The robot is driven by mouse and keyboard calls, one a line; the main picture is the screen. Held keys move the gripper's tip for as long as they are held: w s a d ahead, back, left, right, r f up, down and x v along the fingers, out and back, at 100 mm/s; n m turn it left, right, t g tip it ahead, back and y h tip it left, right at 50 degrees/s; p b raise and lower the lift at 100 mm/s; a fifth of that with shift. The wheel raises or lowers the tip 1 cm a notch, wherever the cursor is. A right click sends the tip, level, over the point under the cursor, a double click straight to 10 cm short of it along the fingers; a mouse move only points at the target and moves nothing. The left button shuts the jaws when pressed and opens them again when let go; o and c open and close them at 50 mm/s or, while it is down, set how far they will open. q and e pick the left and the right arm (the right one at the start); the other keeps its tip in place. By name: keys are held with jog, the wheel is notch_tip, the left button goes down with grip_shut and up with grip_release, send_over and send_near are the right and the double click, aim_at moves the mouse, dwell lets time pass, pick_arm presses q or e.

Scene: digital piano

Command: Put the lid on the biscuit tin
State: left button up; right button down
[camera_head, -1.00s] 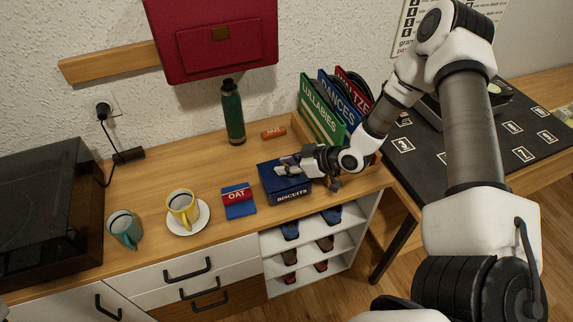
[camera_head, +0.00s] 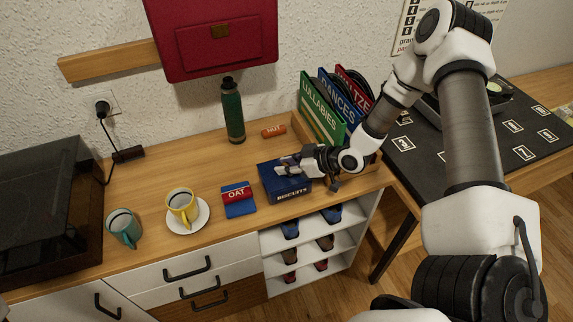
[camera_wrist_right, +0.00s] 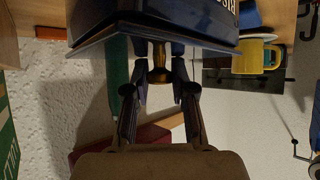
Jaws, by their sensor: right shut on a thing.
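The dark blue biscuit tin (camera_head: 294,198) stands near the front edge of the wooden top, its label facing forward. My right gripper (camera_head: 287,168) is at the top of the tin, coming from the right. In the right wrist view, the fingers (camera_wrist_right: 159,85) are shut on a small brass knob (camera_wrist_right: 158,62) on the lid (camera_wrist_right: 105,30). The tin's label shows partly beyond it. My left gripper is not in view.
An OAT packet (camera_head: 238,200) lies left of the tin. A yellow cup (camera_head: 181,205) on a saucer and a teal cup (camera_head: 124,229) stand further left. A green bottle (camera_head: 232,112) and an orange NUT bar (camera_head: 273,131) are behind.

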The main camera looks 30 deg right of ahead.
jog(key=shift+c, duration=2)
grip_release()
jog(key=shift+r, duration=0.1)
notch_tip(320, 180, up, 7)
jog(key=p, duration=0.6)
grip_shut()
jog(key=shift+f, duration=0.35)
jog(key=shift+f+b, duration=1.85)
jog(key=shift+f, duration=0.4)
